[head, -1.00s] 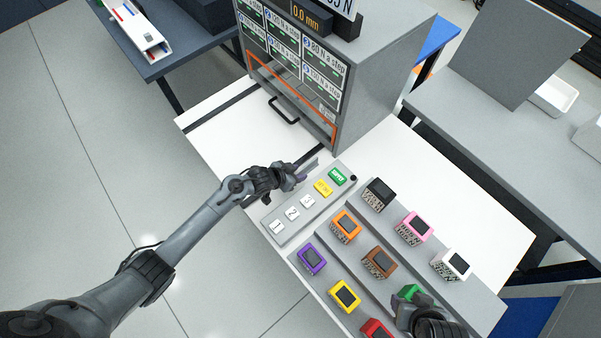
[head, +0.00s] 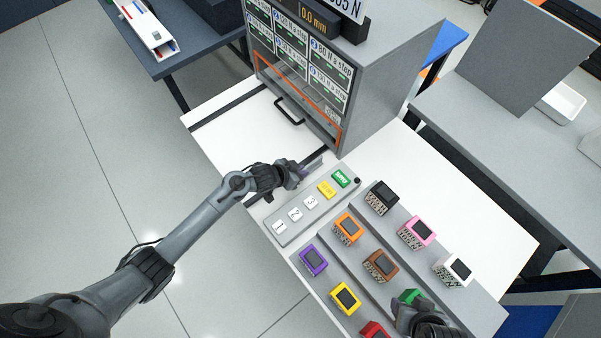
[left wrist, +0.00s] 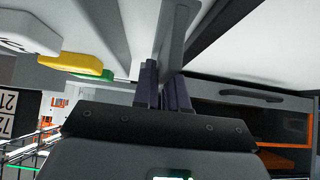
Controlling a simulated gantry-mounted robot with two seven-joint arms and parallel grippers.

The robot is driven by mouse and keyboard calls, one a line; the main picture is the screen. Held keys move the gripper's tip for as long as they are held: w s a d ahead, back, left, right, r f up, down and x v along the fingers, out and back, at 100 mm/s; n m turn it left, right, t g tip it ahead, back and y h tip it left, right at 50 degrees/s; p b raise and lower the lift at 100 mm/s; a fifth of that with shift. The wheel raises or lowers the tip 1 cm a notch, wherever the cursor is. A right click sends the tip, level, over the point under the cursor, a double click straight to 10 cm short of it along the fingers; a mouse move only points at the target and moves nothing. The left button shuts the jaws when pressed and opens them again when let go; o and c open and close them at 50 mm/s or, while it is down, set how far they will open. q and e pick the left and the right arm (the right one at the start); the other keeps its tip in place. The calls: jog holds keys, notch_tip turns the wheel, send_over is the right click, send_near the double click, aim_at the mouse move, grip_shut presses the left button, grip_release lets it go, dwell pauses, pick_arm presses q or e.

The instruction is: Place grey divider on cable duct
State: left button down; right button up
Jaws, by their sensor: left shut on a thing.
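In the left wrist view the divider (left wrist: 174,35) stands between the two dark purple fingers (left wrist: 162,86) and points away from the gripper. A dark strip, perhaps the cable duct (left wrist: 218,32), runs close beside the divider in that view. I cannot tell whether the divider touches it. My right gripper (head: 420,310) is at the lower right, over a green block (head: 410,295). Its fingers are hidden.
The button panel (head: 297,222) with white, yellow and green buttons lies beside the left gripper. Several coloured blocks with dark tops stand on a grey board to its right. A grey cabinet (head: 385,85) with a black handle (head: 289,111) stands behind.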

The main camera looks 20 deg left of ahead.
pick_arm(q)
notch_tip(320, 180, up, 2)
jog(key=s+d+r, duration=0.4)
jog(key=d, duration=0.1)
jog(key=s+d+r, duration=0.2)
jog(key=s+d, duration=0.1)
jog(key=shift+s+d+r, duration=0.1)
jog(key=shift+r, duration=0.05)
jog(key=shift+s+d+r, duration=0.1)
jog(key=shift+d+r, duration=0.15)
jog(key=s+a+r+n+y+p, duration=0.1)
jog(key=a+r+p, duration=0.3)
jog(key=r, duration=0.5)
jog(key=s+a+r+n+y+p, duration=0.1)
jog(key=a+r+p, duration=0.3)
jog(key=r+p, duration=0.5)
jog(key=s+a+r+n+t+y+p, duration=0.1)
jog(key=a+r+n+y+p, duration=0.1)
jog(key=r+p, duration=0.4)
notch_tip(320, 180, up, 3)
jog(key=shift+a+r+n+p, duration=0.1)
jog(key=shift+a+n+p, duration=0.25)
jog(key=shift+a+n, duration=0.65)
